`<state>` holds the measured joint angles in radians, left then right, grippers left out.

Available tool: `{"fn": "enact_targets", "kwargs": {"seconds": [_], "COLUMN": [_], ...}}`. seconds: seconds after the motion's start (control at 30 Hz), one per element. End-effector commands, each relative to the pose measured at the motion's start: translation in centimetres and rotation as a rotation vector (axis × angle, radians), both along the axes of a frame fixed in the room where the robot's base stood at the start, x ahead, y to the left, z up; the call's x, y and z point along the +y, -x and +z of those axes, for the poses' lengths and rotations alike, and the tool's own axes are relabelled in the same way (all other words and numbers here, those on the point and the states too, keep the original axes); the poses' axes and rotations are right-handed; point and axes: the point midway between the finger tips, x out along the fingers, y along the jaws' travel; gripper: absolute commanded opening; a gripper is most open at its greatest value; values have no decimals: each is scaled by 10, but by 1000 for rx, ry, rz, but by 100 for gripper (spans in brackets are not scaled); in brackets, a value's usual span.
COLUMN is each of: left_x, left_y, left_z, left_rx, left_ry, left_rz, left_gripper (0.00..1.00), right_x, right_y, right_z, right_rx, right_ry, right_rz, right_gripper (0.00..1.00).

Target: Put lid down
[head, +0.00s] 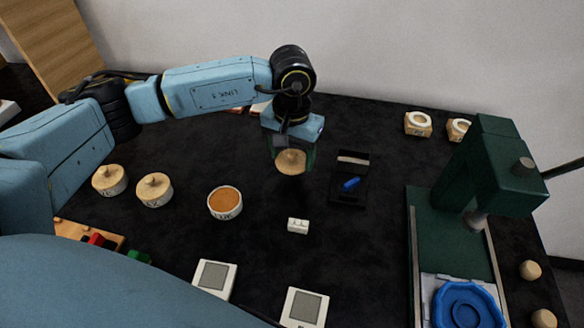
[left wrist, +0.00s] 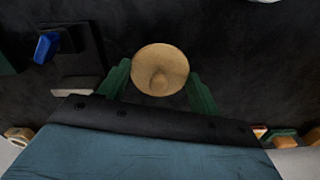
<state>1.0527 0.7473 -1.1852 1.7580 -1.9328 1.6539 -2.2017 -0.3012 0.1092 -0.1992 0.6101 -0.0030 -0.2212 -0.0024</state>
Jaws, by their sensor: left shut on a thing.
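My left gripper (head: 291,155) is shut on a round wooden lid (head: 291,162) with a small knob. It holds the lid over the black table, left of a black tray. In the left wrist view the lid (left wrist: 160,70) sits between the green fingers (left wrist: 160,84), knob facing the camera. An open round jar (head: 225,203) with orange-brown contents stands on the table, to the left of and nearer than the lid. Two similar jars (head: 110,180) (head: 155,189) further left have wooden lids on. My right gripper is not in view.
The black tray (head: 348,190) holds a blue piece (head: 351,184). A small white block (head: 298,226) lies in front of the gripper. A green press (head: 490,180) stands at the right. Two grey-screened devices (head: 214,277) (head: 304,307) lie at the front. The table under the lid looks clear.

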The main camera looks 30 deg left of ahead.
Motion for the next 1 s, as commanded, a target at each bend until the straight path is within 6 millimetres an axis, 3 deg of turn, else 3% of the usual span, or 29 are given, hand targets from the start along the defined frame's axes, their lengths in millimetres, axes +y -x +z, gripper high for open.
{"fn": "enact_targets", "kwargs": {"seconds": [0.13,0.33,0.77,0.8,0.93,1.0], "left_x": [0,0,0,0,0,0], "left_y": [0,0,0,0,0,0], "left_z": [-11,-39,-45,-44,-44,-44], "left_rx": [0,1,-2,-1,-1,-1], "left_ry": [0,0,0,0,0,0], "left_rz": [0,1,0,0,0,0], "left_gripper": [42,42,42,66,83,85], "right_x": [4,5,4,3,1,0], "right_y": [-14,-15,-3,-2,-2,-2], "right_z": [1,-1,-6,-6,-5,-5], "right_rx": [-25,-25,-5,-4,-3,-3], "right_ry": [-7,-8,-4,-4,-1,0], "right_rz": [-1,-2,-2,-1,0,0], "right_gripper": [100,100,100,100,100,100]}}
